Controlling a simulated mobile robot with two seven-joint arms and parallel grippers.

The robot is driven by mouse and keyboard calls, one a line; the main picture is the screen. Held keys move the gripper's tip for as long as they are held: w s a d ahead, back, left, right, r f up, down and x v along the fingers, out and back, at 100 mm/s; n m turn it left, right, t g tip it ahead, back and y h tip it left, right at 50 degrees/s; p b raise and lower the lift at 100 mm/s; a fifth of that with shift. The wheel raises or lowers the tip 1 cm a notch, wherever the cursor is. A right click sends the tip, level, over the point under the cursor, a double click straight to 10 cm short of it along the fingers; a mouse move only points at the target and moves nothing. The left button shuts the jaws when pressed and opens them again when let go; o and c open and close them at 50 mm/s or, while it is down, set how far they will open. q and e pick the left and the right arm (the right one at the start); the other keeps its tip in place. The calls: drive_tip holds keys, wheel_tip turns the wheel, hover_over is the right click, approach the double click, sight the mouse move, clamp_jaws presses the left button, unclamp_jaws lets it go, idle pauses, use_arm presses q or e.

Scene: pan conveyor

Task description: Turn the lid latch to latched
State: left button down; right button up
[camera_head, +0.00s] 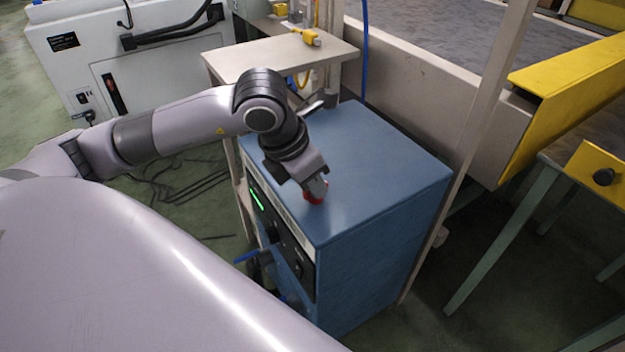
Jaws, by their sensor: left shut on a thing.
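My left gripper (317,188) reaches in from the left and points down at the front edge of the blue cabinet's top (385,175). It is shut on a small red latch (315,197), which is mostly hidden by the fingers. I cannot tell which way the latch is turned. The cabinet's front panel, with a green lit display (256,199) and dark knobs, faces left. My right gripper is not in view.
A beige side table (290,58) with a yellow device (307,37) stands behind. A beige post (480,130) and yellow rails (560,90) stand at the right. Cables (185,180) lie on the floor. Most of the cabinet top is clear.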

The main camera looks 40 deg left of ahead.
use_arm(q)
drive_tip(key=c, duration=1.2)
unclamp_jaws()
drive_tip(key=shift+o, duration=0.2)
drive_tip(key=shift+r, duration=0.1)
drive_tip(key=p+v, duration=0.1)
drive_tip(key=v, duration=0.6)
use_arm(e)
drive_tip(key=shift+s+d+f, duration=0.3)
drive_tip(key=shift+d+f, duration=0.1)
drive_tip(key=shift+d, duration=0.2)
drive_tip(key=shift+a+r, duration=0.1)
use_arm(q)
drive_tip(key=shift+s, duration=0.15)
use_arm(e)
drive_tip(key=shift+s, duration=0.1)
